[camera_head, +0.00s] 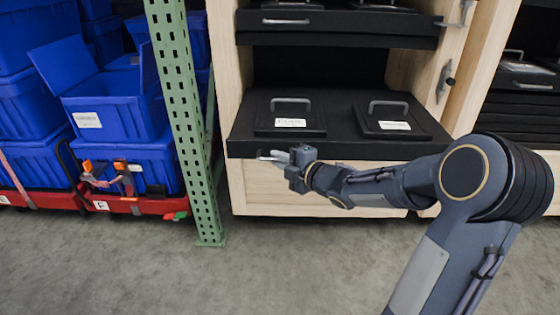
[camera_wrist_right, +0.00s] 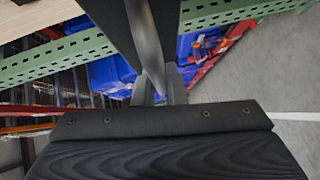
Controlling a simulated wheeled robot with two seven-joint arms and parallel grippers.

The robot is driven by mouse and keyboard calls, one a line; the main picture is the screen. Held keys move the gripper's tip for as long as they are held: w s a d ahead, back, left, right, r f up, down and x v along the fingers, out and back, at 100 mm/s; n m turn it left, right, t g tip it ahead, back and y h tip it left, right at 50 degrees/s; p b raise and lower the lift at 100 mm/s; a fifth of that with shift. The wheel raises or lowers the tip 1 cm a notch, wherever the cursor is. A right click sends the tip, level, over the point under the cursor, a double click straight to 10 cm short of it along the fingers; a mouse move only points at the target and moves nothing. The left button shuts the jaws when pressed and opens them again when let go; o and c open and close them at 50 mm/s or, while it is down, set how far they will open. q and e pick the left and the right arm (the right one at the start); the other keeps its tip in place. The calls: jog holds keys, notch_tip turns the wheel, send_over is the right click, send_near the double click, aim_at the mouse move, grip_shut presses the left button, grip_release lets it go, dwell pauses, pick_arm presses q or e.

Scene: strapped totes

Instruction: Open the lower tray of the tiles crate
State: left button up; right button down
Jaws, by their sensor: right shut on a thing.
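The wooden tiles crate (camera_head: 300,188) stands at the centre with black trays in it. The lower tray (camera_head: 345,146) is black and sits out past the crate's opening, its top showing two black lids (camera_head: 290,115) with grey handles and white labels. My right gripper (camera_head: 278,156) is at the left part of this tray's front edge, shut on its metal handle (camera_head: 265,155). In the right wrist view, the handle bar (camera_wrist_right: 146,40) runs between my gripper fingers (camera_wrist_right: 158,88). My left gripper is not in view.
An upper black tray (camera_head: 335,30) is above, with metal latches (camera_head: 445,82) on the crate's right post. A green perforated post (camera_head: 180,110) stands close on the left, beside blue totes (camera_head: 105,95) on red dollies (camera_head: 120,204). The grey floor (camera_head: 290,260) in front is clear.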

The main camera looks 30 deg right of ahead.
dwell(0.3)
jog(key=c, duration=1.5)
grip_release()
jog(key=p+v, duration=0.2)
jog(key=v, duration=0.5)
jog(key=shift+s+d, duration=0.1)
jog(key=shift+s, duration=0.3)
jog(key=shift+r, duration=0.15)
